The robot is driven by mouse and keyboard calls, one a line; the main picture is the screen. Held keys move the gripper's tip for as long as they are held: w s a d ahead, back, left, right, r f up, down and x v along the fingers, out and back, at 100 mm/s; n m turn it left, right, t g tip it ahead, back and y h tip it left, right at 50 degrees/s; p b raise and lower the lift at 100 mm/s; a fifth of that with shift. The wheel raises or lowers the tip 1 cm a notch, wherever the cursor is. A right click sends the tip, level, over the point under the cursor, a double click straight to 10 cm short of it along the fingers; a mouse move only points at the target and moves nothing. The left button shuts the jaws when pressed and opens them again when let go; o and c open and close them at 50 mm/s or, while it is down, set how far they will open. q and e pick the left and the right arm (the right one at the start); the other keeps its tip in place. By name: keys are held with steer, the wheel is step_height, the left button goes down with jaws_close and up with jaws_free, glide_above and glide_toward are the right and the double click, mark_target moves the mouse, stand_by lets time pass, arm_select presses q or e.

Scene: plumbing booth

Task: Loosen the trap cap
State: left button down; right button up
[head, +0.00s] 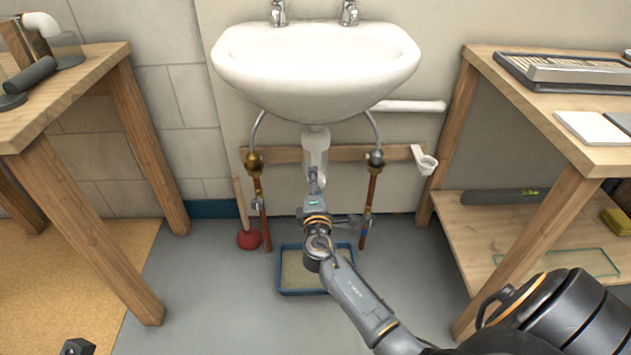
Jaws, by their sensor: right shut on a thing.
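The white trap (316,150) hangs upright under the middle of the sink. My right gripper (314,178) reaches up from below and meets the trap's lower end. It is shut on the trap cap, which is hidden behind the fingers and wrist. I cannot tell from this view how far the cap is turned. A small dark piece (77,347) at the bottom left edge seems to be part of my left gripper; its fingers do not show clearly.
A blue-rimmed tray (288,292) lies on the floor below the trap, partly behind my right arm. A plunger (248,238) stands left of it. Copper supply pipes (369,205) flank the trap. Wooden benches stand at left (88,75) and right (530,105).

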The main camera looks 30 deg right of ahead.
steer(key=shift+r, duration=0.15)
steer(key=o, duration=1.2)
steer(key=shift+w, duration=0.1)
steer(key=shift+c, duration=0.2)
steer(key=shift+s+a+f, duration=0.15)
steer(key=shift+s+f, duration=0.05)
steer(key=shift+s, duration=0.05)
steer(key=v, duration=1.1)
steer(key=shift+s, duration=0.25)
steer(key=shift+r, duration=0.1)
